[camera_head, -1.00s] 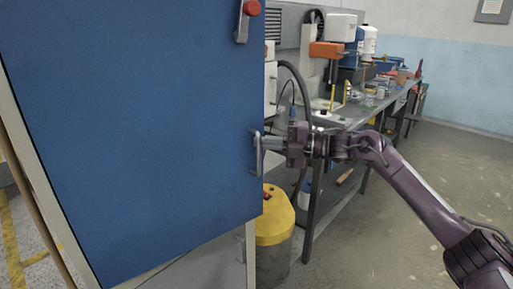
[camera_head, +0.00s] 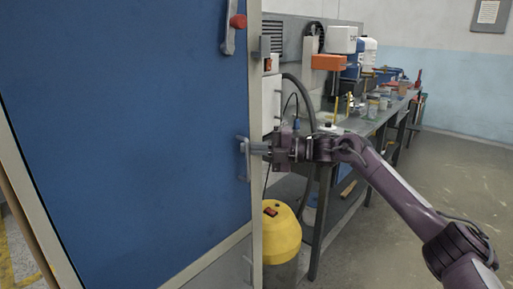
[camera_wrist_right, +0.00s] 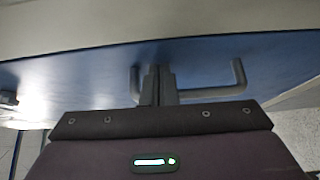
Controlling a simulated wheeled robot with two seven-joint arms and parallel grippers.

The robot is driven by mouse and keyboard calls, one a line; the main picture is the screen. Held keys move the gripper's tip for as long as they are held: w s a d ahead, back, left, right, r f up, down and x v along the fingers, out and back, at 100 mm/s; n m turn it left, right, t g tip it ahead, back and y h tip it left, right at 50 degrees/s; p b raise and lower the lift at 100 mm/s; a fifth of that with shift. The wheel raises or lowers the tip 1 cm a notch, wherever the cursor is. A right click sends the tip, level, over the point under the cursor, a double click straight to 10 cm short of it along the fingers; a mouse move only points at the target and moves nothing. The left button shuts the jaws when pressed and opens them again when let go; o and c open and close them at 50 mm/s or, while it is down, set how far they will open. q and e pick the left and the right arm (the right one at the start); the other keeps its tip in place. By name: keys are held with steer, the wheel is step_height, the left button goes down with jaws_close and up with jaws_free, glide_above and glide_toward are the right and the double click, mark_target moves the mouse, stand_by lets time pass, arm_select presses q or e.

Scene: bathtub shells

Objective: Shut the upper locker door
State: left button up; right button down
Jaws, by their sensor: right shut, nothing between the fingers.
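The upper locker door (camera_head: 130,130) is a large blue panel filling the left of the head view. Its free right edge lies close to the beige locker frame (camera_head: 257,120). A grey bar handle (camera_head: 243,160) sits low near that edge. My right gripper (camera_head: 250,149) is shut at the handle, with nothing between its fingers. In the right wrist view, the shut fingers (camera_wrist_right: 158,84) point at the blue door (camera_wrist_right: 90,75), beside or within the handle (camera_wrist_right: 215,90); contact is hard to tell. My left gripper is not in view.
A red-knobbed latch (camera_head: 234,28) is high on the door. A workbench (camera_head: 350,125) with tools and bottles stands behind my right arm. A yellow-topped bin (camera_head: 280,232) stands below the gripper. Floor at the right is open.

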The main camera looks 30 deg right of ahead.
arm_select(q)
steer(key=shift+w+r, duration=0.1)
arm_select(e)
steer(key=shift+w+d+r+t, duration=0.1)
steer(key=shift+w+r+t, duration=0.05)
steer(key=shift+r, duration=0.25)
steer(key=shift+w+d+r+t, duration=0.1)
steer(key=shift+w+r+t, duration=0.05)
steer(key=shift+r, duration=0.25)
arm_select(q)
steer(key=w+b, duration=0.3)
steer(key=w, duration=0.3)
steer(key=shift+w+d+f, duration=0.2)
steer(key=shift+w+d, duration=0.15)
arm_select(e)
steer(key=f+v, duration=0.1)
steer(key=v, duration=0.6)
steer(key=shift+s+f, duration=0.15)
steer(key=shift+s, duration=0.25)
